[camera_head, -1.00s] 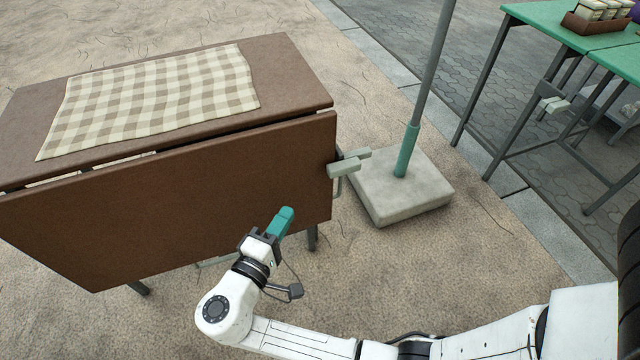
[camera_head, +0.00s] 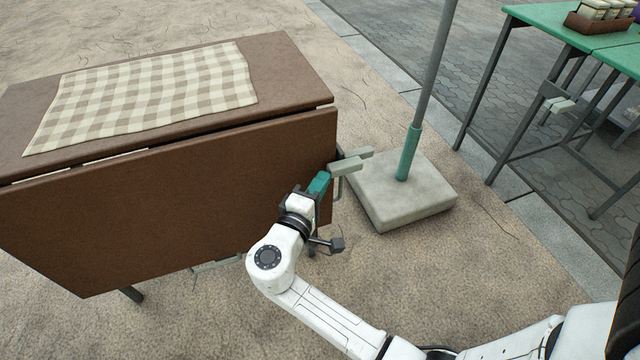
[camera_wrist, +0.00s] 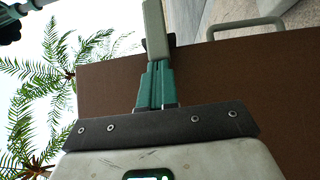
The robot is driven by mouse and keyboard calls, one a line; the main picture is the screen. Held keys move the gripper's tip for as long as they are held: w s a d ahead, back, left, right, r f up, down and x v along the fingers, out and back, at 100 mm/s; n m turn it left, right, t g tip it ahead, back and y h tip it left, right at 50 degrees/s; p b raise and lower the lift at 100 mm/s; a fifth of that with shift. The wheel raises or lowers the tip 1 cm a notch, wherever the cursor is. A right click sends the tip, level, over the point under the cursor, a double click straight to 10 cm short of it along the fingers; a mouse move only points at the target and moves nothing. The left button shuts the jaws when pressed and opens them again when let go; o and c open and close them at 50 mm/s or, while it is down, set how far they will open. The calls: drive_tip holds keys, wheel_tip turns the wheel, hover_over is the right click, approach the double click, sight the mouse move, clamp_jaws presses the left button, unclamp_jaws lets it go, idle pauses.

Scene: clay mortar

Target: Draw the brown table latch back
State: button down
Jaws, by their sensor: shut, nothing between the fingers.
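The brown table (camera_head: 180,210) stands at the left with its leaf hanging down on the side facing me. Its latch (camera_head: 346,167) is a pale grey-green bar at the leaf's right end, near the top corner. My gripper (camera_head: 321,179) has teal fingers, shut and empty, just left of and below the latch bar. In the wrist view, the fingertips (camera_wrist: 157,66) point at the pale latch bar (camera_wrist: 155,28); I cannot tell whether they touch. A grey loop (camera_wrist: 245,24) shows to its right there. The gripper partly hides the leaf's right end.
A checked cloth (camera_head: 150,92) lies on the brown tabletop. A grey pole (camera_head: 435,75) in a square concrete base (camera_head: 405,205) stands right of the latch. A green table (camera_head: 570,40) is at the upper right. Sandy ground lies open in front.

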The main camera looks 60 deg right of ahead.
sight(343, 172)
drive_tip(key=shift+s+d+p, duration=0.3)
drive_tip(key=shift+s+d, duration=0.35)
drive_tip(key=shift+d, duration=0.3)
drive_tip(key=shift+s+d+p, duration=0.25)
drive_tip(key=shift+s+d, duration=0.4)
drive_tip(key=shift+d, duration=0.3)
